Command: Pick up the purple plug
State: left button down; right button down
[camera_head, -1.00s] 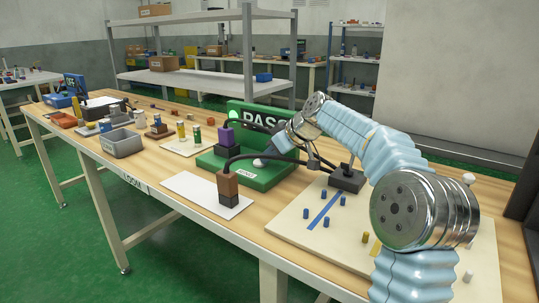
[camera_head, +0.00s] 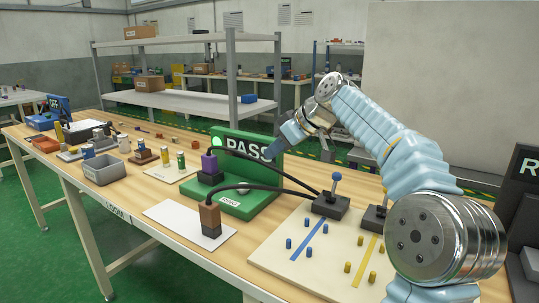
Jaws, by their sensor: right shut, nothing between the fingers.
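The purple plug (camera_head: 209,163) stands upright in a black block (camera_head: 210,178) on the green fixture (camera_head: 245,200) with the PASS panel. A black cable runs from the plug's top to the right. My right gripper (camera_head: 269,155) is shut and empty. It shows at the right end of the PASS panel, to the right of the purple plug and apart from it. Its fingertips are small and dark in this view. My left gripper is not in view.
A brown plug (camera_head: 209,214) stands on a white sheet (camera_head: 168,222) in front, also cabled. Dark lever boxes (camera_head: 330,205) and a pale board (camera_head: 290,262) with blue and yellow pegs lie right. A grey bin (camera_head: 104,171) and small parts stand left.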

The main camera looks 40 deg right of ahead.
aim_at(210, 163)
jog(key=k+j, duration=0.8)
jog(key=j, duration=0.1)
